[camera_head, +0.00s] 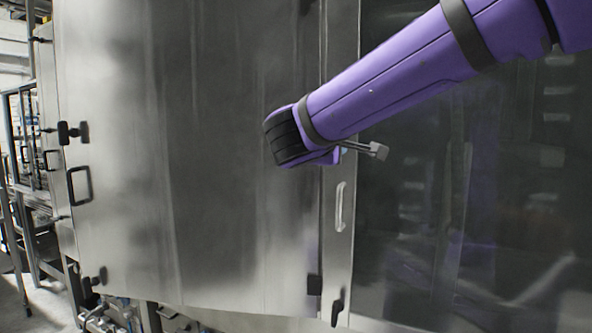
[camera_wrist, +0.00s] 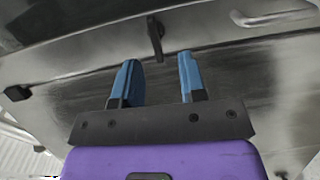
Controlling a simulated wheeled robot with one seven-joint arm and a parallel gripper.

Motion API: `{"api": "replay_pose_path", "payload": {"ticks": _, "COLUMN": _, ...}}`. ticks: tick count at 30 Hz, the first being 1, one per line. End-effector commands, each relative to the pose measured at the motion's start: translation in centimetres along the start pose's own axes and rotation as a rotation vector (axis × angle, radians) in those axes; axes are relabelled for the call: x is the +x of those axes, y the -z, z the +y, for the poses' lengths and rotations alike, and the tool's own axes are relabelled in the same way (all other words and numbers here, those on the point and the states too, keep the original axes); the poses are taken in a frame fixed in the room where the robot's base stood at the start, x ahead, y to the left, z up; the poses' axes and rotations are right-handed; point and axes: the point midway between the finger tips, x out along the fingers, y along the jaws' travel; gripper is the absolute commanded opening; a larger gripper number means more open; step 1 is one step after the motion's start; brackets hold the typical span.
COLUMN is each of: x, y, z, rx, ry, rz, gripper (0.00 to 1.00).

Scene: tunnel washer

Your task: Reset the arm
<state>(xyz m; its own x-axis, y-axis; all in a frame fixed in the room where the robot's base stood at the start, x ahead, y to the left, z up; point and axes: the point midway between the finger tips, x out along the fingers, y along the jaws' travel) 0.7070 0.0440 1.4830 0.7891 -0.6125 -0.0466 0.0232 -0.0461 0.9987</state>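My gripper (camera_wrist: 160,75) shows in the wrist view with its two blue fingers apart and nothing between them. Beyond the fingertips is a dark latch lever (camera_wrist: 155,38) on the steel surface; I cannot tell whether the fingers touch it, but a gap seems to show. In the head view my purple arm reaches from the upper right to the middle, in front of the steel washer door (camera_head: 215,200).
A silver pull handle (camera_head: 340,206) sits on the door's right edge strip, with a black latch (camera_head: 337,306) lower down. A black square handle (camera_head: 79,186) is on the left side. A glossy dark panel (camera_head: 480,220) lies to the right. Metal frames stand at far left.

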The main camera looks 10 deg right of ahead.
Motion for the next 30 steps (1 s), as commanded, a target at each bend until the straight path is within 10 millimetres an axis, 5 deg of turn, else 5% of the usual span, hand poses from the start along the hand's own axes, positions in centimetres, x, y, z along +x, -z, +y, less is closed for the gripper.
{"api": "replay_pose_path", "payload": {"ticks": 8, "x": -0.5, "y": -12.5, "z": -4.4, "rx": 0.133, "ry": 0.352, "rz": -0.215, "gripper": 0.38}}
{"api": "replay_pose_path", "payload": {"ticks": 15, "x": -4.6, "y": -21.2, "z": -9.9, "rx": 0.370, "ry": 0.700, "rz": -0.343, "gripper": 0.38}}
{"api": "replay_pose_path", "payload": {"ticks": 21, "x": -9.3, "y": -25.0, "z": -13.9, "rx": 0.638, "ry": 0.952, "rz": -0.377, "gripper": 0.38}}
{"api": "replay_pose_path", "payload": {"ticks": 30, "x": -13.7, "y": -26.2, "z": -16.6, "rx": 0.951, "ry": 1.156, "rz": -0.347, "gripper": 0.38}}
